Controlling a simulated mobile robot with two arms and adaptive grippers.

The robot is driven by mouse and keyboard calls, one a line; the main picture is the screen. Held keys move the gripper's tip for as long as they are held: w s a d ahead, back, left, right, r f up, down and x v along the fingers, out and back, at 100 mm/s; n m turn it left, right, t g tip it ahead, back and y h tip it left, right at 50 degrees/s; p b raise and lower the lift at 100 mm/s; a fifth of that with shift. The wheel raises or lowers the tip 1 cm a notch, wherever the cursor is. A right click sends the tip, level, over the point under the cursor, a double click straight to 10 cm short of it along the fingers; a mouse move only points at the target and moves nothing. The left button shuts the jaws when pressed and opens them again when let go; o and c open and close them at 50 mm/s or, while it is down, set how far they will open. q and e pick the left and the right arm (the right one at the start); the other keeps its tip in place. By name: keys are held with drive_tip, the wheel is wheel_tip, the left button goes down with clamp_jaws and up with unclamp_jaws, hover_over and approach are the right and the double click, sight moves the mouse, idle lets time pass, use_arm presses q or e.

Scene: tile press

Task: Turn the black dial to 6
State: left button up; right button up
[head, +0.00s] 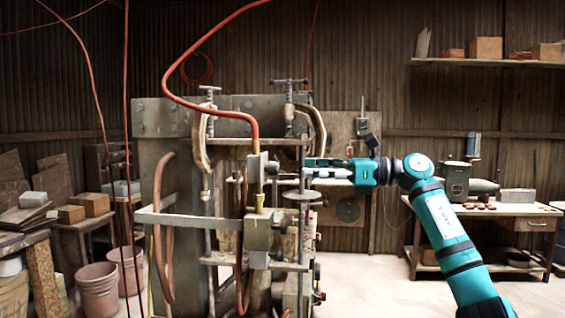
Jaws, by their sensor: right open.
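The tile press (172,150) stands left of centre, a tall grey metal frame with clamps and hoses. I cannot make out the black dial for certain; no numbers are readable at this size. A small dark round part (283,226) shows on the box at the press's middle. My right gripper (308,168) points left at the right side of the press, at the height of its upper part. Its two fingers are apart with nothing seen between them. I cannot tell whether it touches the press. My left gripper is not in view.
A red-brown hose (165,68) hangs over the press. A round plate (301,195) sits just below my right gripper. A workbench (500,208) stands at the right, buckets (98,290) at the left. The floor between press and workbench is clear.

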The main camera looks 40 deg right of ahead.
sight(271, 168)
drive_tip(key=p+x, duration=0.2)
drive_tip(key=x, duration=0.5)
clamp_jaws()
